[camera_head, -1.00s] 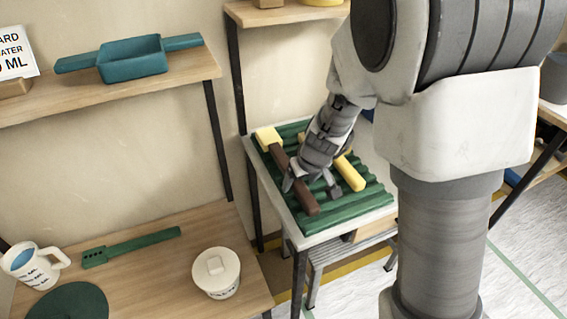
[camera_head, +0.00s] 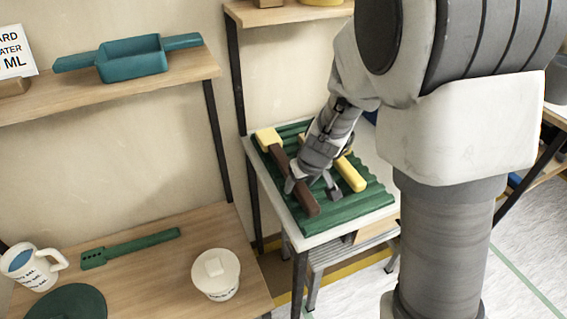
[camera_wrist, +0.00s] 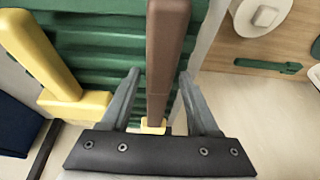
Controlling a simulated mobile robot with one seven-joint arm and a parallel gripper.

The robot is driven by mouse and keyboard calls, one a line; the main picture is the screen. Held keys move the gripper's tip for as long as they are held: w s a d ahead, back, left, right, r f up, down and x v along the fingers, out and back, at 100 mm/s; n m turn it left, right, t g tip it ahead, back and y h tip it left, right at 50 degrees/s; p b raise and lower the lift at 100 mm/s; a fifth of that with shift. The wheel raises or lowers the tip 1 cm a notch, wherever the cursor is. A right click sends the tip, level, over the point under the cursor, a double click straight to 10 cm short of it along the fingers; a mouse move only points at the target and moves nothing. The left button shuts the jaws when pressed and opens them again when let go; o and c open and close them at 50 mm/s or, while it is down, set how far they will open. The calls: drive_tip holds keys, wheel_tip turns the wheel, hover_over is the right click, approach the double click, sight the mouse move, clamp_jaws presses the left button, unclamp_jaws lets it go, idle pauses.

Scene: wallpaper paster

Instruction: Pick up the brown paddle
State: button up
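The brown paddle lies on a green ribbed mat (camera_head: 345,206). It has a long brown handle (camera_head: 281,158) and a pale yellow block at its far end (camera_head: 267,136). My gripper (camera_head: 312,186) is low over the mat, with one finger on each side of the handle. In the wrist view the brown paddle (camera_wrist: 166,45) runs between the two fingers of my gripper (camera_wrist: 159,73), which are open with small gaps beside the handle. The yellow end shows partly between the fingers.
A yellow paddle (camera_head: 349,173) lies beside the brown one, also in the wrist view (camera_wrist: 45,55). The mat rests on a white-topped table (camera_head: 305,238). On the wooden table at left are a lidded white pot (camera_head: 216,275), a green spatula (camera_head: 130,247) and a mug (camera_head: 32,268).

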clamp_jaws()
drive_tip(key=shift+r, duration=0.2)
wheel_tip(320, 180, up, 5)
drive_tip(key=p, duration=0.3)
drive_tip(key=shift+f, duration=0.2)
drive_tip(key=w+d+r, duration=0.2)
drive_tip(key=d+r, duration=0.4)
drive_tip(key=d, duration=0.5)
drive_tip(key=shift+w+d+r, duration=0.25)
drive_tip(key=shift+r, duration=0.05)
drive_tip(key=shift+c, duration=1.7)
unclamp_jaws()
clamp_jaws()
